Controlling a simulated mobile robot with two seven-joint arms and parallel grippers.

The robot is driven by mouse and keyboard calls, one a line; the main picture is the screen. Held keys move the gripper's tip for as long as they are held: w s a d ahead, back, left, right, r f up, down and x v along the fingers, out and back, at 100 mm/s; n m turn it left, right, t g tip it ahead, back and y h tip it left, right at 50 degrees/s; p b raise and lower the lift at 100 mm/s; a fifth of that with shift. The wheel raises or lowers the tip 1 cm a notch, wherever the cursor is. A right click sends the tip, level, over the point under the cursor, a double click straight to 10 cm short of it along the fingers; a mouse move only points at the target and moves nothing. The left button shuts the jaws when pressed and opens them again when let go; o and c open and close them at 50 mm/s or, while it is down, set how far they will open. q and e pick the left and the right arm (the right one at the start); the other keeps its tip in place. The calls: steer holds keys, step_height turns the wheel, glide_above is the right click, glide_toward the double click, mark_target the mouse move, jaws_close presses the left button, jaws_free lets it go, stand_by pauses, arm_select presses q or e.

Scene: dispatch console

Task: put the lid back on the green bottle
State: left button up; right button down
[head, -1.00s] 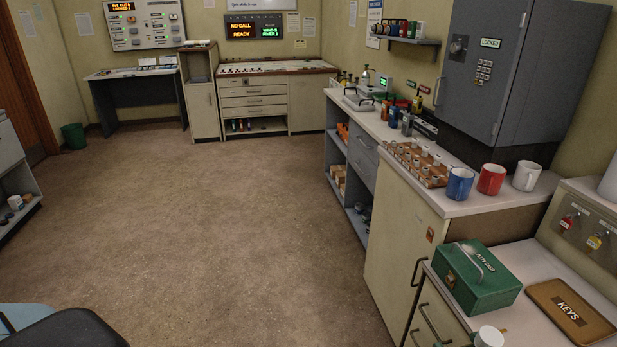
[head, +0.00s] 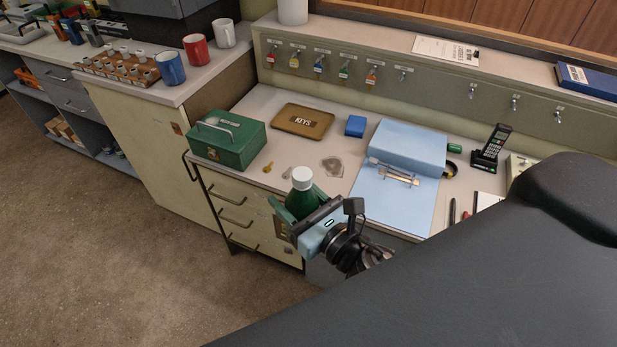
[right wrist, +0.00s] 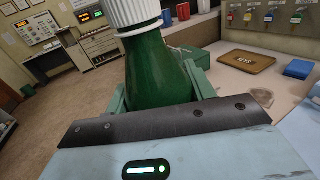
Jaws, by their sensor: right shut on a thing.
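The green bottle (head: 297,206) is upright at the front edge of the key desk, held in my right gripper (head: 300,202). The right gripper is shut around the bottle's body, one finger on each side. A white ribbed lid (head: 302,178) sits at the top of the bottle. In the right wrist view the bottle (right wrist: 158,72) fills the middle, and the lid (right wrist: 133,12) is cut by the top edge. I cannot tell whether the lid is screwed tight. My left gripper is not in view.
A green cash box (head: 228,145), a brown keys tray (head: 303,120), a small blue box (head: 355,126) and a light blue case (head: 408,146) stand on the desk (head: 262,97). Hanging keys line the panel behind. Mugs stand on the left counter. Floor at lower left is clear.

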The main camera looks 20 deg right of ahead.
steer(key=s+d+m+h, duration=0.2)
steer(key=d+h, duration=0.2)
steer(key=d, duration=0.2)
steer(key=shift+s+d+m+t+h, duration=0.3)
steer(key=shift+s, duration=0.1)
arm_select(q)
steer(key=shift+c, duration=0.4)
